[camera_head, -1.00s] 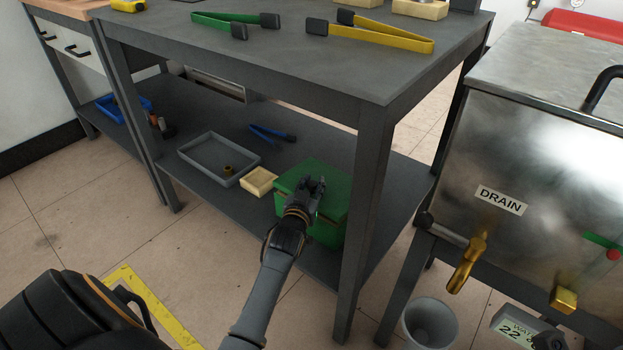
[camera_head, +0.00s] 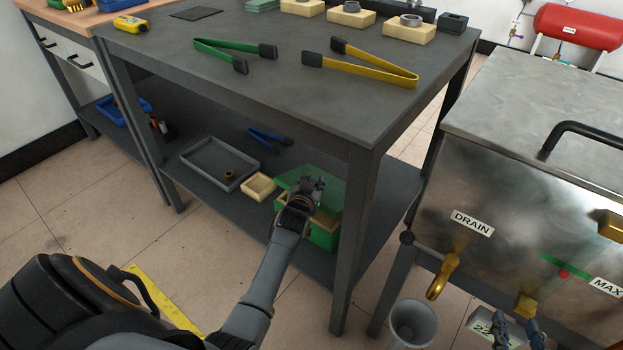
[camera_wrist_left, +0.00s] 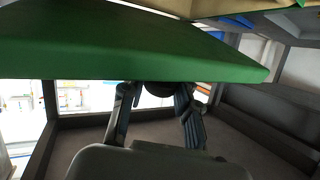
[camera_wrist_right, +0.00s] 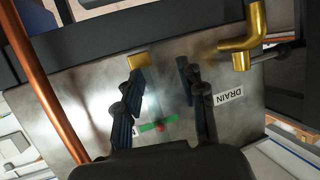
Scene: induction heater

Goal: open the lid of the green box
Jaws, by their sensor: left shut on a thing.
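The green box (camera_head: 322,236) stands on the lower shelf of the grey table, at the shelf's front right. Its green lid (camera_head: 333,192) is raised off the box's front, and part of the opening shows beneath it. My left gripper (camera_head: 314,184) is shut on the lid, with my wrist hiding part of the box. In the left wrist view the lid (camera_wrist_left: 120,45) fills the top, above the fingers (camera_wrist_left: 155,92). My right gripper (camera_wrist_right: 160,75) is open and empty in front of the metal tank. Its fingers (camera_head: 516,334) also show at the head view's bottom right edge.
A small tan box (camera_head: 258,187) and a grey tray (camera_head: 210,158) stand left of the green box. Blue tongs (camera_head: 268,137) lie behind. A table leg (camera_head: 350,245) stands close on the right. The tank's brass drain tap (camera_head: 443,276) is above a grey bucket (camera_head: 412,322).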

